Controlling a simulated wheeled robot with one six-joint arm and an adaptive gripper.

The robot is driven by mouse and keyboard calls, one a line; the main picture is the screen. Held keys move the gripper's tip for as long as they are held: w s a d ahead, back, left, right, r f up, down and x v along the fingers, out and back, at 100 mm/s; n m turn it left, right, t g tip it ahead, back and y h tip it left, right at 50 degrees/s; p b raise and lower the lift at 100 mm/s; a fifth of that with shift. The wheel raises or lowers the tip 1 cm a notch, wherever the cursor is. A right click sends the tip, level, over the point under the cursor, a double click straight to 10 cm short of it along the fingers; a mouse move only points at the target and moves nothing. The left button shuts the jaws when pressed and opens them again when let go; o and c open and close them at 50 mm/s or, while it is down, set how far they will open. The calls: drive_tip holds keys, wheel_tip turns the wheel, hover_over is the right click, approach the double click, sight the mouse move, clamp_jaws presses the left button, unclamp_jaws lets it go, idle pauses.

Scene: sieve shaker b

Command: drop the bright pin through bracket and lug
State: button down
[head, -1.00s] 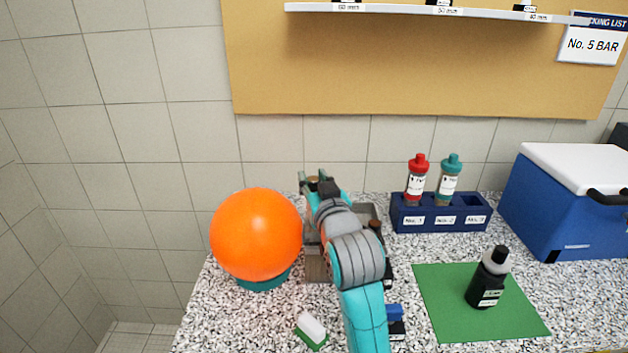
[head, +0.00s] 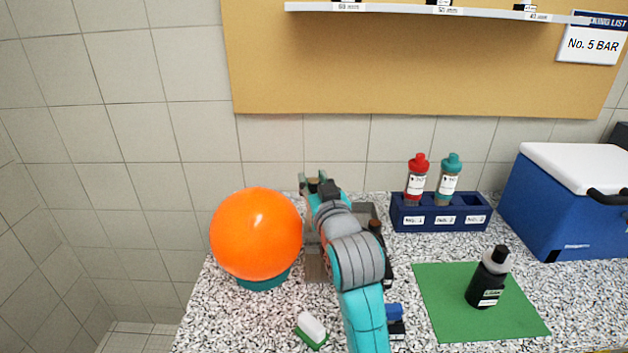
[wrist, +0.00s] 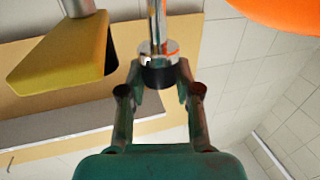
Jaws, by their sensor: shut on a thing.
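The bright pin (wrist: 157,30) shows in the wrist view as a shiny chrome shaft with a collar and a black end. My gripper (wrist: 159,78) is shut on the black end, and the shaft runs out of the top of the picture. A yellow angled piece (wrist: 60,65), perhaps part of the bracket, is left of the pin and apart from it. In the head view my gripper (head: 318,184) is above the back of the counter, right of the orange ball. My arm hides much of the grey apparatus (head: 315,264) below; I cannot make out the lug or the pin's tip there.
The orange ball (head: 256,233) on a teal base stands close left of my arm. A blue rack (head: 440,218) with two bottles, a green mat (head: 450,318) with a black bottle (head: 488,280), and a blue cooler (head: 570,215) are to the right. A small brush (head: 311,328) lies in front.

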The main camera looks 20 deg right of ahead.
drive_tip(key=shift+f, duration=1.05)
drive_tip(key=shift+r, duration=0.1)
drive_tip(key=shift+r, duration=0.85)
drive_tip(key=shift+f, duration=0.9)
idle(0.9)
drive_tip(key=c, duration=0.7)
unclamp_jaws()
drive_tip(key=shift+f, duration=0.1)
drive_tip(key=shift+f, duration=0.1)
